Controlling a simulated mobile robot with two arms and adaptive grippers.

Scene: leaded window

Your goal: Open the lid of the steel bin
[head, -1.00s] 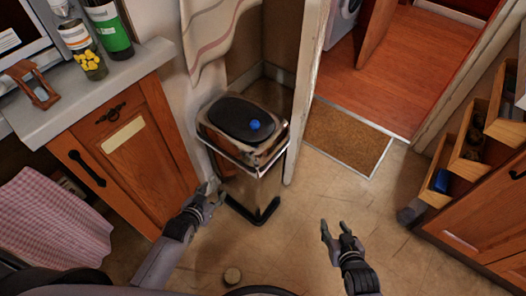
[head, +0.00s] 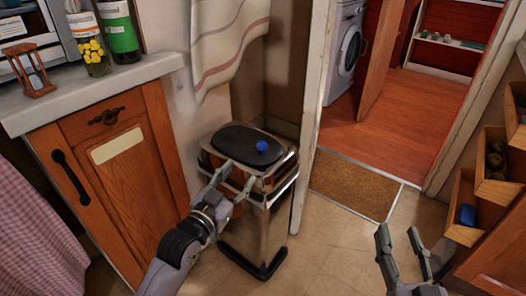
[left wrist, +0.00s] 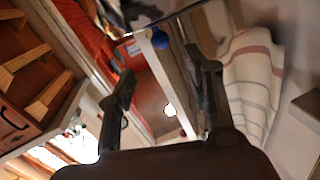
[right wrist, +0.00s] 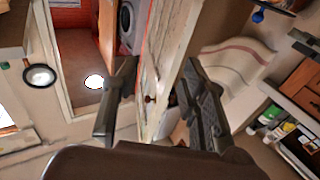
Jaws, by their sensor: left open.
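The steel bin (head: 252,232) stands on the floor by the door frame, a shiny square box with a dark base. Its lid (head: 235,139) has a black oval top with a small blue ball or knob (head: 262,146) on it, and looks down. My left gripper (head: 236,176) is open at the front left of the lid's steel rim; I cannot tell whether it touches. In the left wrist view the blue ball (left wrist: 160,38) shows beyond the fingers. My right gripper (head: 402,238) is open and empty above the floor, right of the bin.
A wooden cabinet (head: 130,175) with a grey worktop stands close left of the bin. A striped cloth (head: 228,45) hangs behind it. The white door frame (head: 317,110) is just right. A doormat (head: 352,186) lies in the doorway. Wooden bins (head: 497,165) jut out at the right.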

